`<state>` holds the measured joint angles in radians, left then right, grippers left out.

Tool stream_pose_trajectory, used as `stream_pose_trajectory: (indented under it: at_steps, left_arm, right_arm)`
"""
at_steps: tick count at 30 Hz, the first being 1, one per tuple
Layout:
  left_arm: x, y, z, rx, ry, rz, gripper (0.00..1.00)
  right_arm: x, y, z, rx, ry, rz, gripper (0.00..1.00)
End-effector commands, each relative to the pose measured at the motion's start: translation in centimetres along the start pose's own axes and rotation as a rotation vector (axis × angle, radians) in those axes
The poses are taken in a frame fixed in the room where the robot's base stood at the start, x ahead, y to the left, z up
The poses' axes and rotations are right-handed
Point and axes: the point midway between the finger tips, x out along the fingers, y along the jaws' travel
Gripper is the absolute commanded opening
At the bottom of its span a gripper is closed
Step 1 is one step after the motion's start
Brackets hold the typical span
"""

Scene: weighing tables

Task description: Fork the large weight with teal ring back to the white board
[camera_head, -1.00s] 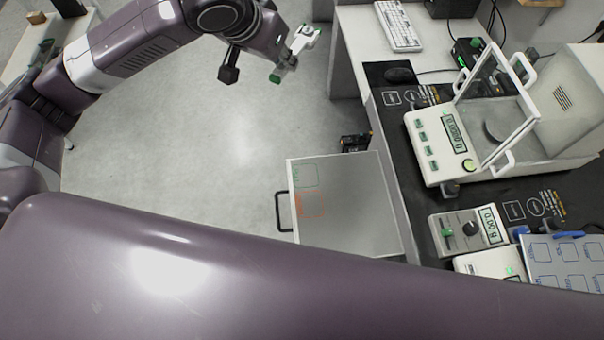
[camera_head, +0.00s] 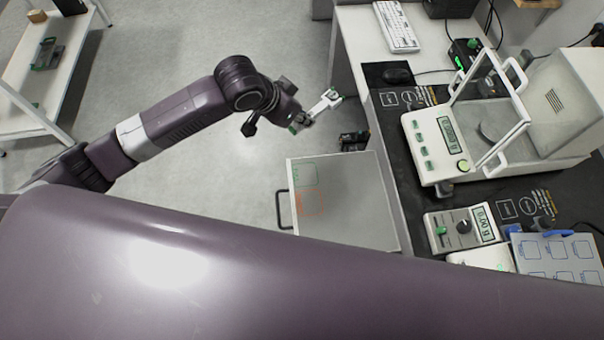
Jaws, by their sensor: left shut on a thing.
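My left gripper (camera_head: 299,122) is above the floor, just beyond the far edge of the grey tray top. It is shut on a white fork-like tool (camera_head: 325,104) with green parts, which points up and to the right. No large weight with a teal ring can be made out. A pale board with blue outlines (camera_head: 560,258) lies at the lower right, partly cut off by my foreground arm; it may be the white board. My right gripper is not in view.
A balance (camera_head: 436,150) with a raised glass shield stands on the dark bench mat. A smaller scale (camera_head: 462,229) is in front of it. The grey tray top (camera_head: 350,220) has green and orange outlines and looks bare. A keyboard (camera_head: 397,26) lies on the far bench.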

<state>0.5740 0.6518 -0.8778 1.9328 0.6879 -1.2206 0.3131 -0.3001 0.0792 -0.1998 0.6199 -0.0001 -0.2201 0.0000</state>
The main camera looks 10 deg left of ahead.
Motion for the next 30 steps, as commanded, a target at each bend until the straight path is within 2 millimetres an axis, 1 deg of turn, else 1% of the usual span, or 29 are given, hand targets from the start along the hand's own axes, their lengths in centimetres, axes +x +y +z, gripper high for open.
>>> stream_pose_trajectory:
  at_steps: [1,11,18,24,30]
  left_arm:
    - [0.5,0.4,0.6,0.009,-0.002,0.012,0.0]
    - [3.9,2.6,4.7,0.092,-0.008,0.064,0.0]
    - [6.0,4.5,8.4,0.153,-0.013,0.103,0.0]
    - [7.3,6.0,11.2,0.198,-0.015,0.129,0.0]
    - [7.9,6.8,12.6,0.224,-0.014,0.143,0.0]
  right_arm:
    - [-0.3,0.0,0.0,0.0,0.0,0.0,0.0]
    - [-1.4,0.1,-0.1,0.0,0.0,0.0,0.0]
    - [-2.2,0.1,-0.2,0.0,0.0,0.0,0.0]
    - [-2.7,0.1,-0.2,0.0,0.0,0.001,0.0]
    - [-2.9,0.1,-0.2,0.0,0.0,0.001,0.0]
